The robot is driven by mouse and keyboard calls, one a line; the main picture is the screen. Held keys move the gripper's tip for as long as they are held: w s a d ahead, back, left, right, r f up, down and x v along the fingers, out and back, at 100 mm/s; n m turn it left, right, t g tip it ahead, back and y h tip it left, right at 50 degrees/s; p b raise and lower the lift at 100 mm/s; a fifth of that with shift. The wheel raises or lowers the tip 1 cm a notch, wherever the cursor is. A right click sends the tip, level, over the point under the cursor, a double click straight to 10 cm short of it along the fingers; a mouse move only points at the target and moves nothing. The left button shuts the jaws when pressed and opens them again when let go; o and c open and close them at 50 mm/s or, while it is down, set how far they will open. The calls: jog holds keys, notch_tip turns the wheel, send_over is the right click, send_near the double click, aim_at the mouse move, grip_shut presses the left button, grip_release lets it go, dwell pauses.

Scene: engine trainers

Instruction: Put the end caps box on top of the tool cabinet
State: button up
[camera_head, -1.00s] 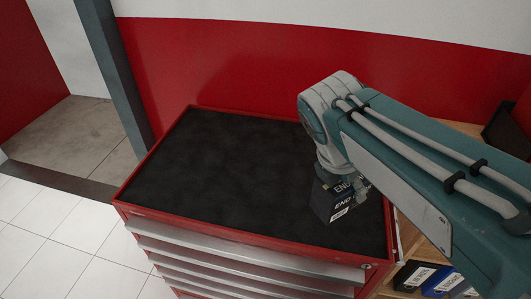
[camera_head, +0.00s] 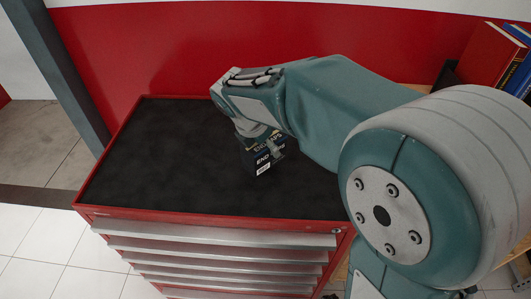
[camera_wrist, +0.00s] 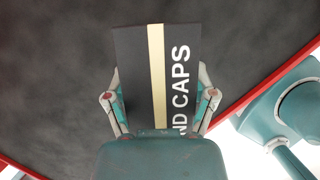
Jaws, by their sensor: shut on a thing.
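The end caps box (camera_head: 262,158) is dark with white lettering and is held by my gripper (camera_head: 272,147) over the black top of the red tool cabinet (camera_head: 160,165). In the wrist view, the box (camera_wrist: 180,60) shows a cream stripe and the letters "ND CAPS". The fingers of my gripper (camera_wrist: 160,100) close on both sides of it. The black cabinet top (camera_wrist: 60,70) fills the background behind the box. I cannot tell whether the underside of the box touches the cabinet top. My arm hides the cabinet's right part in the head view.
The cabinet top is bare to the left of the box. A red wall (camera_head: 200,50) stands behind the cabinet. Red and blue books (camera_head: 492,55) stand at the upper right. White floor tiles (camera_head: 35,245) lie to the left.

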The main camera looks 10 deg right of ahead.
aim_at(266, 154)
jog(key=shift+w+f, duration=0.15)
jog(key=shift+f, duration=1.6)
jog(key=shift+f, duration=0.1)
jog(key=o, duration=1.2)
jog(key=shift+o, duration=0.2)
jog(key=v, duration=1.2)
jog(key=s+d+f+m+t+y, duration=0.1)
jog(key=s+d+m+y, duration=0.1)
jog(key=s+d+m, duration=0.4)
jog(key=s+d+m+t+y, duration=0.1)
jog(key=s+d+m+t, duration=0.1)
jog(key=s+d+m, duration=0.4)
jog(key=s+m, duration=0.5)
jog(key=m, duration=0.7)
jog(key=shift+s+d+f+m+y, duration=0.2)
jog(key=shift+s+f+m+y, duration=0.15)
jog(key=shift+f+m+y, duration=0.05)
